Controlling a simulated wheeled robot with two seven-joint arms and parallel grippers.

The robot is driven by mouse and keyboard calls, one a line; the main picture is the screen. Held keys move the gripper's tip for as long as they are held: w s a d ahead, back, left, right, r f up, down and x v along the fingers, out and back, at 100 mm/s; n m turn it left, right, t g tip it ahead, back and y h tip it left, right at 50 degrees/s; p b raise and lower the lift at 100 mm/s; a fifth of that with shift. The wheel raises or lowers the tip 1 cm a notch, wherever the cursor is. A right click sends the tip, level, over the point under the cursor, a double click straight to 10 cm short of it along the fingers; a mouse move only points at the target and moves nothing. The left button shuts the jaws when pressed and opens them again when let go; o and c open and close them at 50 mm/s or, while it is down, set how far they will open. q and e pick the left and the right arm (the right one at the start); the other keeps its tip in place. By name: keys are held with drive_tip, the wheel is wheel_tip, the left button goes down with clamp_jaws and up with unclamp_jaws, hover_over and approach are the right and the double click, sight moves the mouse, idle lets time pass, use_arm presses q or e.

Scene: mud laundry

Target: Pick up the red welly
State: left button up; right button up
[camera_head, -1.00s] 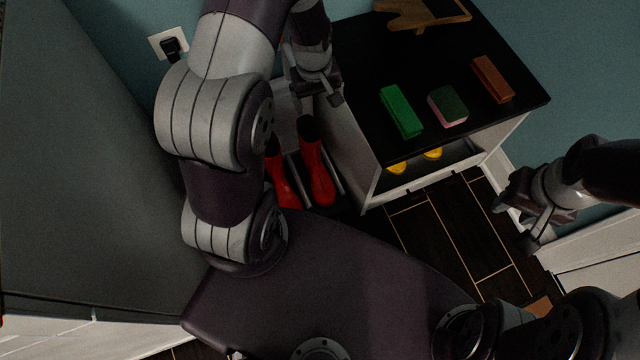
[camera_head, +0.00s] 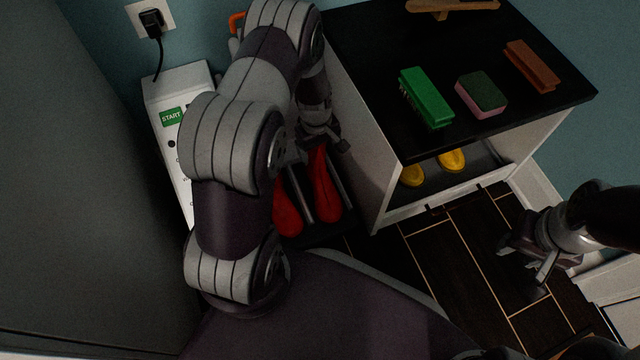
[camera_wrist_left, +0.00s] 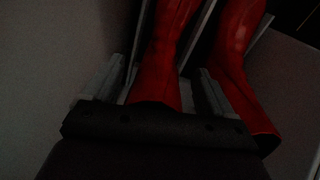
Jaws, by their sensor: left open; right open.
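A pair of red wellies stands between the white machine and the cabinet; the right one (camera_head: 324,186) and the left one (camera_head: 287,212) show in the head view, their tops hidden by my left arm. My left gripper (camera_head: 318,140) is open above the right welly in the head view. In the left wrist view my left gripper (camera_wrist_left: 160,88) has its fingers on either side of one red welly (camera_wrist_left: 163,60); contact cannot be told. The other red welly (camera_wrist_left: 235,65) is to the right, outside the fingers. My right gripper (camera_head: 528,264) is open and empty over the floor.
A cabinet (camera_head: 362,110) stands close on the right, with a green brush (camera_head: 426,97), a sponge (camera_head: 481,94) and a brown brush (camera_head: 532,66) on top. Yellow boots (camera_head: 452,160) sit inside it. A white machine (camera_head: 181,90) stands left. Dark floor (camera_head: 450,250) lies open at right.

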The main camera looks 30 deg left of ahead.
use_arm(q)
drive_tip(key=shift+f, duration=0.9)
drive_tip(key=shift+r, duration=0.25)
clamp_jaws()
drive_tip(key=shift+r, duration=0.1)
